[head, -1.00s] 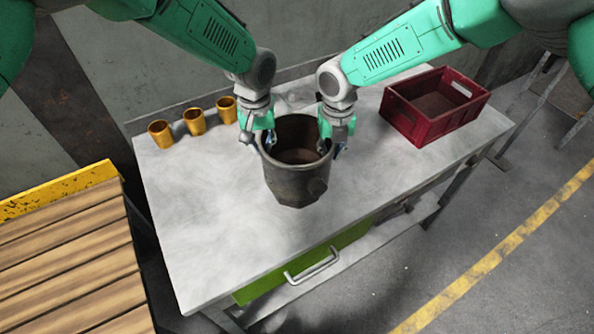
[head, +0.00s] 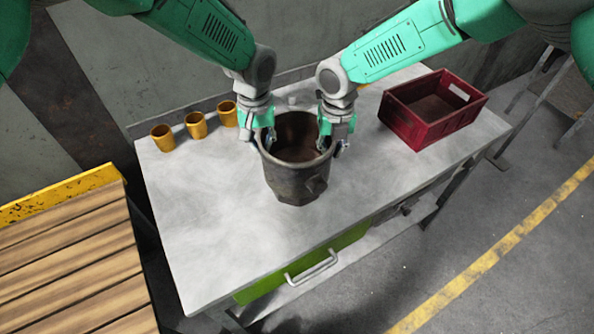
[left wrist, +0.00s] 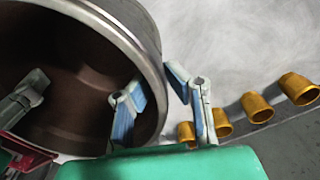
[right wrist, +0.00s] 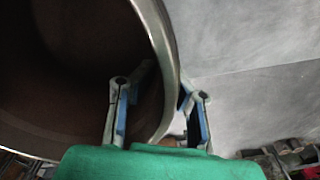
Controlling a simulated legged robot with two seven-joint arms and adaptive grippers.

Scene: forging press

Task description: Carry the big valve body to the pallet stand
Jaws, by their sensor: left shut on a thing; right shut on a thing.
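The big valve body (head: 293,180) is a dark grey, hollow, pot-like part with a brown inside, upright over the pale workbench (head: 200,220). I cannot tell whether its base touches the bench. My left gripper (head: 268,140) is shut on the left side of its rim, with one finger inside and one outside; the rim also shows in the left wrist view (left wrist: 150,55). My right gripper (head: 333,145) is shut on the right side of the rim, which shows between its fingers in the right wrist view (right wrist: 165,75). The pallet stand (head: 70,250), with wooden slats and a yellow edge, is at the left.
Several small golden cups (head: 195,125) stand at the bench's back left. A dark red crate (head: 430,135) is at the back right. A green drawer (head: 310,265) with a handle is at the bench front. The bench's left part is clear.

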